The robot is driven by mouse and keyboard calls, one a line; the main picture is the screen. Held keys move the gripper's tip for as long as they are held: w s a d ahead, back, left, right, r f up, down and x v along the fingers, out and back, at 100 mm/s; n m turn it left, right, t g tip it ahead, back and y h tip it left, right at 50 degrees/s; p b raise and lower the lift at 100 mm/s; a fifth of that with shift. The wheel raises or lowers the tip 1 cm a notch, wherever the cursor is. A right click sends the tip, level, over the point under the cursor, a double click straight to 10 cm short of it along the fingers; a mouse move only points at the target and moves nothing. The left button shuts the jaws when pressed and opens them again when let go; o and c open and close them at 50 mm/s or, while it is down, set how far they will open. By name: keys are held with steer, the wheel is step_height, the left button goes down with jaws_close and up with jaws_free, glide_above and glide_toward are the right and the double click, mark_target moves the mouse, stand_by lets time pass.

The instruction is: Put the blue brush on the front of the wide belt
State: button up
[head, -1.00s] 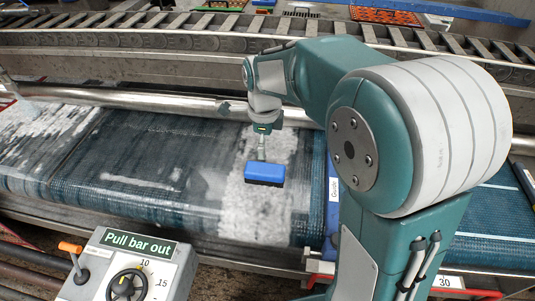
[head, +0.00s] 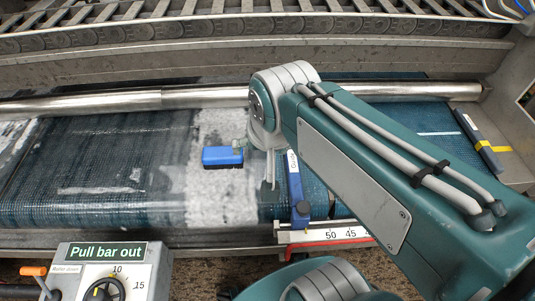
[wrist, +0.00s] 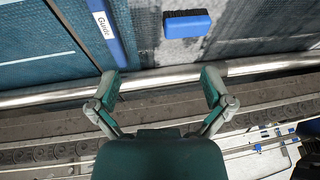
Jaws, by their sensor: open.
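The blue brush (head: 222,157) sits on the wide belt (head: 115,150), blue body up, on a pale worn strip. The wrist view shows the brush (wrist: 187,24) beyond my fingertips, with dark bristles along one side. My gripper (wrist: 160,82) is open and empty, its two fingers spread wide, apart from the brush. In the head view my gripper (head: 255,160) is just right of the brush and partly hidden by my arm. The belt's blue-green weave also shows in the wrist view (wrist: 40,45).
A blue guide (head: 296,190) lies right of the brush; it also shows in the wrist view (wrist: 112,35). A metal bar (head: 110,103) runs behind the belt. A control box (head: 115,270) stands front left. A ruler with a red edge (head: 325,240) is in front.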

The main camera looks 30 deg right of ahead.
steer(key=s+n, duration=0.1)
steer(key=n, duration=0.1)
steer(key=s+n+t, duration=0.1)
steer(key=s+n, duration=0.1)
steer(key=shift+s+d+f, duration=0.15)
steer(key=shift+d+f, duration=0.05)
